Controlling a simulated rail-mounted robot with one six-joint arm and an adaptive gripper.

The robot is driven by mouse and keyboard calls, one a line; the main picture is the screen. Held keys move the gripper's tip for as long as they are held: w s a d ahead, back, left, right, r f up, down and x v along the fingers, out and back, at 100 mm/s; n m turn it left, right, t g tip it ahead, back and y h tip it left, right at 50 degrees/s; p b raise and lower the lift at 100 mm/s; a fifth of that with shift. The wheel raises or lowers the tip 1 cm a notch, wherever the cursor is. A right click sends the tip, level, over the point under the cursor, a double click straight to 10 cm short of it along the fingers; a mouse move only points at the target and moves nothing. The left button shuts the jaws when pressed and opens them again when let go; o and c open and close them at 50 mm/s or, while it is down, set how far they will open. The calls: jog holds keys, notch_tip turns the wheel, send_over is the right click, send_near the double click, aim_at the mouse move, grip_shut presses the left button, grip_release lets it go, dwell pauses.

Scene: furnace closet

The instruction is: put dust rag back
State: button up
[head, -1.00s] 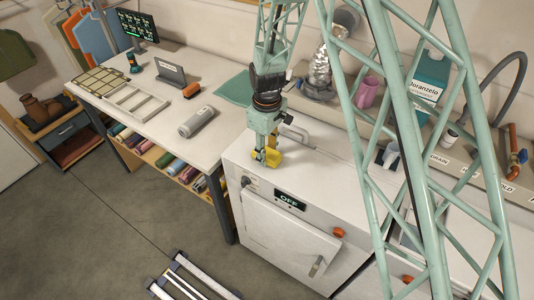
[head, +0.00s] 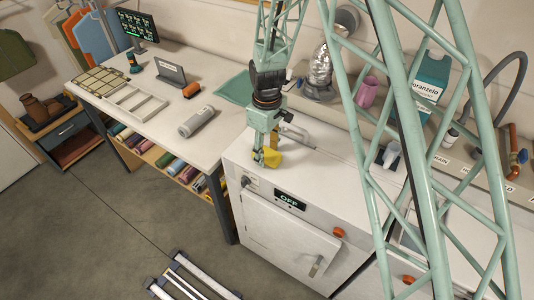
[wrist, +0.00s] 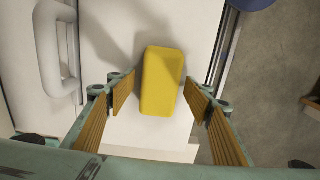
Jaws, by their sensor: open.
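A yellow soft-edged block (head: 273,158), which looks like the dust rag, lies on the white top of the cabinet with the OFF display (head: 290,201), near its left edge. In the wrist view the same yellow piece (wrist: 162,80) lies between my fingers, with a gap on each side. My gripper (head: 263,157) is open and points down over it. The wrist view shows both ribbed finger pads (wrist: 160,98) apart, with nothing held. One finger hides part of the yellow piece in the head view.
A bar handle (wrist: 58,50) stands on the cabinet top beside the yellow piece. The workbench at left holds a teal mat (head: 236,89), a grey cylinder (head: 197,121), an orange item (head: 191,89) and a white frame tray (head: 130,104). A silver duct (head: 320,68) rises behind.

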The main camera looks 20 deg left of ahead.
aim_at(269, 152)
notch_tip(269, 152, up, 11)
jog(key=shift+r+b, duration=0.15)
jog(key=shift+b, duration=0.3)
dwell(0.3)
dwell(0.8)
jog(key=s+d+r+m+t+b, duration=0.1)
jog(key=s+d+r+m+b, duration=0.4)
jog(key=d+r, duration=0.6)
jog(key=s+d+r+m+t+b, duration=0.1)
jog(key=s+d+r+m+b, duration=0.1)
jog(key=s+d+r, duration=0.8)
jog(key=s+d+f+m+t+b, duration=0.2)
jog(key=s+d+m+b, duration=0.5)
jog(key=s+d, duration=1.1)
jog(key=shift+s+d+f+m+b, duration=0.25)
jog(key=shift+s+m+b, duration=0.1)
jog(key=shift+s, duration=1.85)
